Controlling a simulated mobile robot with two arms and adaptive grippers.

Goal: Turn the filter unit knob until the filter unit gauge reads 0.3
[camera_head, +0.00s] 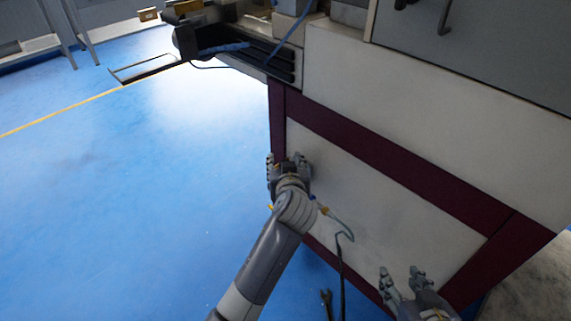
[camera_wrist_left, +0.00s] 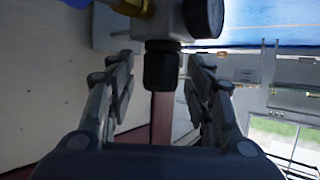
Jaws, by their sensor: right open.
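The filter unit (camera_wrist_left: 163,20) shows at the top of the left wrist view as a grey body. Its black knob (camera_wrist_left: 161,66) points toward my left gripper. The round dark gauge (camera_wrist_left: 203,17) is seen nearly edge-on, so its reading is hidden. My left gripper (camera_wrist_left: 160,88) is open, with one finger on each side of the knob and a visible gap on both sides. In the head view my left gripper (camera_head: 288,161) is at the machine's side panel and largely hides the filter unit. My right gripper (camera_head: 404,277) is open and empty at the lower right.
The machine's pale side panel (camera_head: 390,205) with dark red frame bars (camera_head: 400,165) stands close to both grippers. A brass fitting (camera_wrist_left: 136,8) sits beside the filter body. A thin hose (camera_head: 346,226) hangs near my left wrist. The blue floor (camera_head: 120,200) at left is clear.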

